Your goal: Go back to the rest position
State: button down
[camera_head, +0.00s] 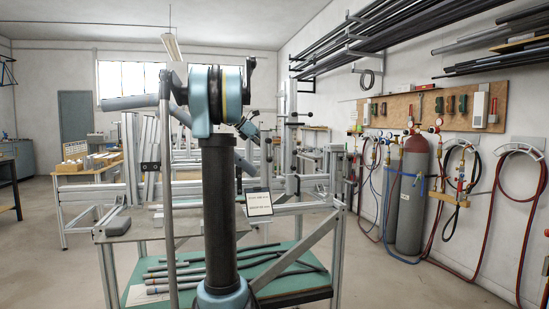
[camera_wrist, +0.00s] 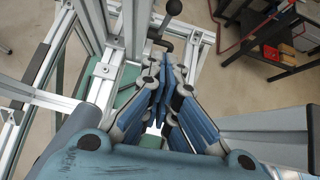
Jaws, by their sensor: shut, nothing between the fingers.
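My gripper (camera_wrist: 166,74) shows in the wrist view with its blue-padded fingers drawn together and nothing between them. Its tips point towards the aluminium frame jig (camera_wrist: 130,30) and a dark clamp lever with a round knob (camera_wrist: 173,8). I cannot tell whether the tips touch anything. In the head view my arm stands in front of the jig (camera_head: 297,207) and hides part of it. I cannot clearly make out my gripper there.
A green lower shelf (camera_head: 290,283) carries several grey tubes. Gas cylinders (camera_head: 412,195) with hoses stand along the right wall. A dark shelf unit (camera_wrist: 262,40) shows in the wrist view. Bare floor (camera_head: 400,285) lies to the right of the jig.

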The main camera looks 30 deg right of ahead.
jog(key=shift+v, duration=1.65)
jog(key=shift+r, duration=0.1)
jog(key=shift+d, duration=0.15)
jog(key=d+r+x, duration=0.1)
jog(key=x, duration=1.1)
jog(key=shift+s+d, duration=0.25)
jog(key=shift+d, duration=0.25)
jog(key=shift+a, duration=0.1)
